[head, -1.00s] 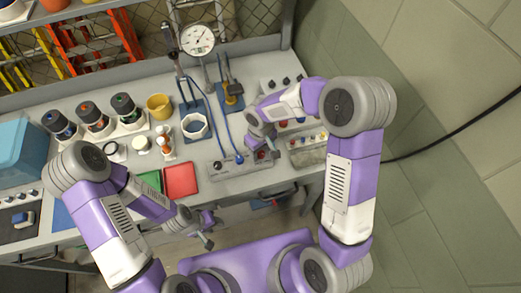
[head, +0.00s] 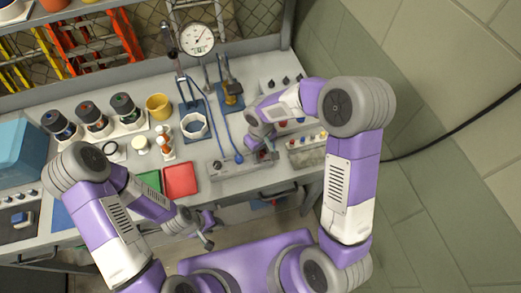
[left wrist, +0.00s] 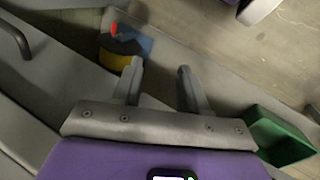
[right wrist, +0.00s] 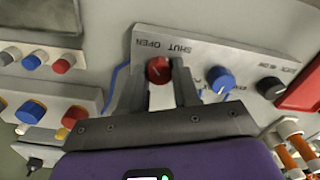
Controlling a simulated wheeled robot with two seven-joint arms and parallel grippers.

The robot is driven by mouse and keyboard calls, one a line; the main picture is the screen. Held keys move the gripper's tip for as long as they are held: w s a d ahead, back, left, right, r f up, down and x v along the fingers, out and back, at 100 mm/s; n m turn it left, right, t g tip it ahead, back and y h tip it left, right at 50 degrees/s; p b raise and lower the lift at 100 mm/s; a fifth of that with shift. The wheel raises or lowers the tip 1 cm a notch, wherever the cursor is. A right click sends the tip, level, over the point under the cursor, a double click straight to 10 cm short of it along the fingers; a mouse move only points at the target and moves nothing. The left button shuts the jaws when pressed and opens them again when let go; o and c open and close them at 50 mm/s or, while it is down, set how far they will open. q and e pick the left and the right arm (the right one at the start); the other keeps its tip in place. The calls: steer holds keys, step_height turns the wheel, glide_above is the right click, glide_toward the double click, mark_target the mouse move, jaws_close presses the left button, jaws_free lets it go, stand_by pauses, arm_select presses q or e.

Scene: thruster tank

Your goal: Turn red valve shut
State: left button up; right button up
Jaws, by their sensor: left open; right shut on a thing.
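The red valve (right wrist: 158,70) is a round red knob on a grey panel (right wrist: 205,55), beside the printed words SHUT and OPEN. My right gripper (right wrist: 161,84) is shut on it, with one finger on each side of the knob. Its pointer direction is unclear. In the head view the panel (head: 228,168) lies at the bench's front edge, and my right gripper (head: 266,154) covers the red knob there. My left gripper (head: 208,231) is open and empty in front of the bench; its spread fingers show in the left wrist view (left wrist: 160,88).
A blue knob (right wrist: 220,80) and a black knob (right wrist: 270,87) sit on the same panel. Other boxes with red and blue knobs (right wrist: 62,66) are close by. A dial gauge (head: 198,40) stands behind.

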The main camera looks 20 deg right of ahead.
steer(key=m+b, duration=0.2)
steer(key=m, duration=0.1)
steer(key=shift+f, duration=0.1)
steer(key=m+b, duration=0.1)
steer(key=m, duration=0.6)
steer(key=shift+m, duration=1.3)
steer(key=m+p, duration=0.1)
steer(key=m, duration=0.3)
steer(key=shift+m, duration=0.4)
steer(key=o, duration=1.1)
steer(key=shift+c, duration=0.2)
